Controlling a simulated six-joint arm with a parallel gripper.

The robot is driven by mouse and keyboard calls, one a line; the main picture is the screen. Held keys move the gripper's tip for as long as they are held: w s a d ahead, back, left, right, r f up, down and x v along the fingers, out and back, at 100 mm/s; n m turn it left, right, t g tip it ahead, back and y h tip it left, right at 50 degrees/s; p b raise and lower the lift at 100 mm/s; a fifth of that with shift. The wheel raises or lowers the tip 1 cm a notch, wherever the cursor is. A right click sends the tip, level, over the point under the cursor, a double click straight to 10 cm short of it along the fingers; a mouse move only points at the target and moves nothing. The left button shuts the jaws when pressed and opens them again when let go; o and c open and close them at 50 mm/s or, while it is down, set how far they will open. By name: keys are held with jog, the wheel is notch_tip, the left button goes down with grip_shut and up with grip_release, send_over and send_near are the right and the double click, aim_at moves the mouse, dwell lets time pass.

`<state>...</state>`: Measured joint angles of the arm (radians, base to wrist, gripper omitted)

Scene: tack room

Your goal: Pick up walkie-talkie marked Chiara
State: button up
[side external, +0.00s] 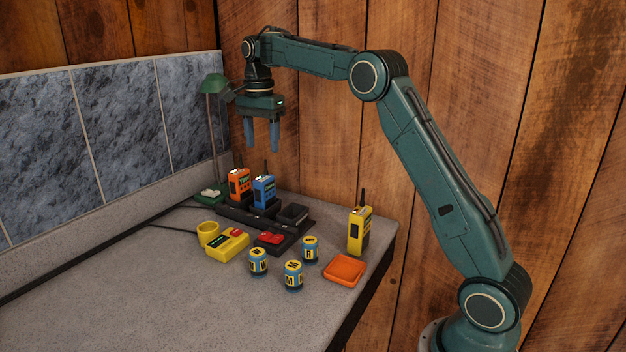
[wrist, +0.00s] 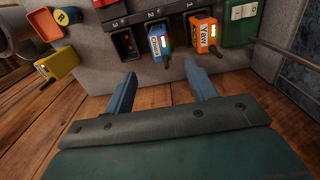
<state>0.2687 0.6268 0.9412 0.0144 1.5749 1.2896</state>
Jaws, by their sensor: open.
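A blue walkie-talkie (side external: 264,190) stands upright in a black charging rack (side external: 236,216). In the wrist view the blue walkie-talkie (wrist: 159,42) sits at slot 2, with a pale label too small to read surely. An orange walkie-talkie (side external: 240,184) stands beside it at slot 1; its label (wrist: 206,33) seems to read "Yaw". A yellow walkie-talkie (side external: 360,230) stands apart near the table's right edge; its name is unreadable. My gripper (side external: 262,149) is open and empty, pointing down above the rack. Its two blue fingers (wrist: 163,86) are apart in the wrist view.
Several blue-and-yellow jars (side external: 293,275) and an orange tray (side external: 345,269) lie in front. A yellow box (side external: 228,248), a yellow cup (side external: 207,233) and a black-and-red device (side external: 270,241) are near the rack. A green lamp (side external: 214,84) rises behind it. The table's left front is clear.

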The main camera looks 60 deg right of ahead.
aim_at(264, 177)
jog(key=shift+f, duration=2.85)
jog(key=shift+f, duration=2.65)
jog(key=shift+r, duration=0.1)
grip_shut()
